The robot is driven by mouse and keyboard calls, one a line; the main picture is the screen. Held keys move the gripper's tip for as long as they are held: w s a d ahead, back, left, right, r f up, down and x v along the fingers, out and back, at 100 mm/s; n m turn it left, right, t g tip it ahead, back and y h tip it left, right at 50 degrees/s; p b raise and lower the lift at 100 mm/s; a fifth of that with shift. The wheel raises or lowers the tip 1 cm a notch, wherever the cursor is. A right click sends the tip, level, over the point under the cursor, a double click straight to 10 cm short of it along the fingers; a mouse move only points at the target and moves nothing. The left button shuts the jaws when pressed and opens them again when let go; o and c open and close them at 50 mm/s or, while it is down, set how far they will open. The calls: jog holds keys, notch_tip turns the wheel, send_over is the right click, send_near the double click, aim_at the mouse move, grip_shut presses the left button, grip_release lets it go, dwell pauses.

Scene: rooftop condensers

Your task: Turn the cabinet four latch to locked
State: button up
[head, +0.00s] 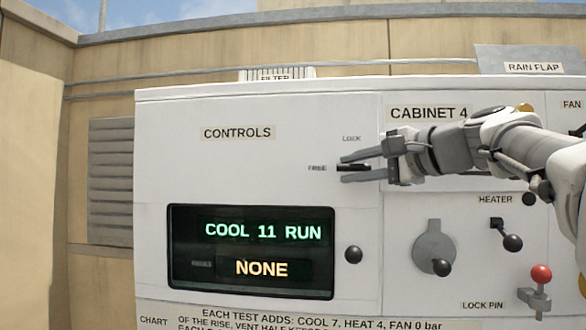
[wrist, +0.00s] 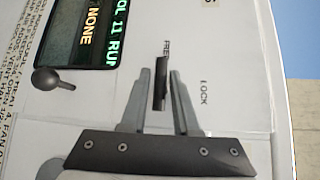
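The cabinet four latch is a small dark bar (head: 352,168) on the white panel beneath the CABINET 4 label. It lies in line with the FREE label (head: 317,168); the LOCK label (head: 351,139) is above. My gripper (head: 343,169) reaches in from the right with its fingers apart, one above and one below the latch. The latch's pivot end is partly hidden by my gripper.
A display (head: 252,252) reads COOL 11 RUN and NONE, with a black knob (head: 353,255) beside it. The panel left of the latch is clear.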

grip_shut()
jog(key=shift+r+p, duration=0.1)
jog(key=shift+p, duration=0.35)
jog(key=n+p, duration=0.1)
jog(key=p, duration=0.1)
jog(key=n+g+h+p, duration=0.1)
jog(key=shift+a+r+g+h+p, duration=0.1)
jog(key=shift+r+g+h+p, duration=0.1)
jog(key=shift+g+h+p, duration=0.15)
jog(key=n+g+h+p, duration=0.1)
jog(key=n+h+p, duration=0.1)
jog(key=h+p, duration=0.2)
jog(key=shift+g+p, duration=0.35)
jog(key=shift+p, duration=0.7)
jog(key=n+g+h+p, duration=0.1)
jog(key=n+h+p, duration=0.1)
jog(key=h+p, duration=0.1)
jog(key=shift+f+p, duration=0.15)
jog(key=shift+p, duration=0.15)
jog(key=n+h, duration=0.1)
jog(key=h, duration=0.1)
jog(key=n+h+p, duration=0.1)
jog(key=h, duration=0.1)
jog(key=shift+f+g, duration=0.2)
jog(key=shift+g, duration=0.2)
jog(key=shift+o, duration=1.9)
grip_release()
jog(key=shift+r, duration=0.1)
